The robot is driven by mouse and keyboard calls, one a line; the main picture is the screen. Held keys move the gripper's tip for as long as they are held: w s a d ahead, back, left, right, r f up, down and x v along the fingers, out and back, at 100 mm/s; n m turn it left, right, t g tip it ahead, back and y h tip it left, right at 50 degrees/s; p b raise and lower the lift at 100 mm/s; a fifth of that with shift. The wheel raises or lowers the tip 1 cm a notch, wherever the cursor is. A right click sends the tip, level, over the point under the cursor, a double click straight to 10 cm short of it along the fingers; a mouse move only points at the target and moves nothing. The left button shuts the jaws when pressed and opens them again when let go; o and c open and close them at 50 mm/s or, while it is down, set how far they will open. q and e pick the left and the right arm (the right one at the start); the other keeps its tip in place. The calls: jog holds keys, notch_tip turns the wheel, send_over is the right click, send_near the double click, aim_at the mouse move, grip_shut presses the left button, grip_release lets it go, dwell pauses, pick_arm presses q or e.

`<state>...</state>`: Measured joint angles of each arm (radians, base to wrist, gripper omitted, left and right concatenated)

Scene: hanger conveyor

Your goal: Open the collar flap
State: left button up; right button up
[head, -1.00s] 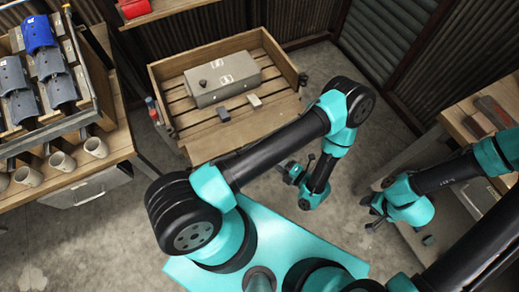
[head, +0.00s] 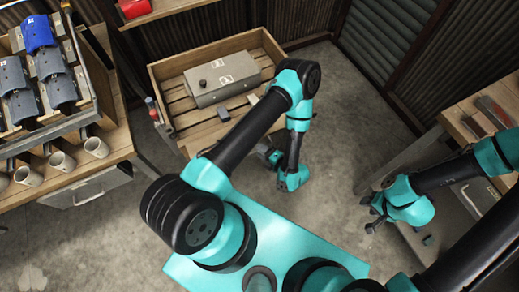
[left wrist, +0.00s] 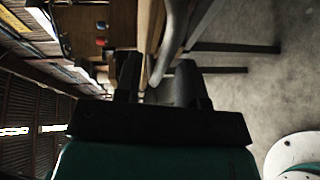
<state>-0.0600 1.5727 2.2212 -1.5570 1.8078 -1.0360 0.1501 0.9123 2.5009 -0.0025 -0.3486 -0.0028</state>
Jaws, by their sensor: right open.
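No collar flap can be made out for sure. A grey box (head: 228,85) with a black knob and a pale label on top sits in the slatted wooden crate (head: 163,103). My left gripper (head: 268,156) points toward the crate from beyond its near right corner, apart from the box. In the left wrist view its two dark fingers (left wrist: 158,78) stand apart with nothing held between them. My right gripper (head: 372,212) is open and empty, low at the right beside the bench there.
Small grey blocks lie in the crate's front part. At left, a rack (head: 97,105) holds blue and grey curved pieces above a row of mugs (head: 62,161). A wooden bench (head: 462,122) with tools stands at right. The floor between is clear.

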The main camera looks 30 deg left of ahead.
pick_arm(q)
jog(key=shift+x, duration=0.75)
jog(key=shift+c, duration=0.3)
grip_shut()
